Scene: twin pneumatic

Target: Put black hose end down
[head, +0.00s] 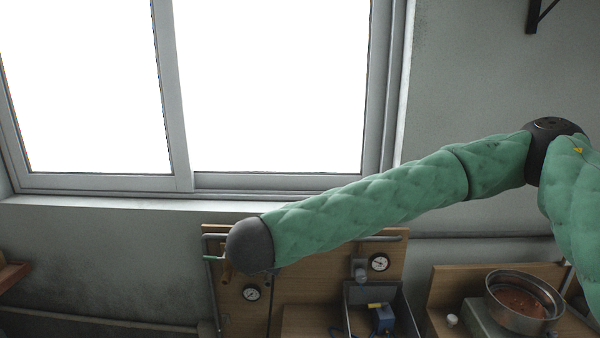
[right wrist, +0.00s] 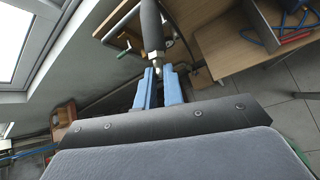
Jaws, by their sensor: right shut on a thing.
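In the right wrist view my right gripper (right wrist: 159,75) has its blue fingers shut on the metal fitting of the black hose end (right wrist: 152,28). The thick black hose runs from the fitting to the top of that view. In the head view my right arm, in a green padded sleeve, reaches across from the right. The gripper itself is hidden there behind or below the arm's dark end. My left gripper is in neither view.
A wooden panel (head: 325,260) with two gauges stands below the window. A grey bin (head: 352,300) with a blue part stands in front of it. A metal pan (head: 523,298) stands at the right. The wrist view shows a wooden shelf (right wrist: 225,62) with red and blue items.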

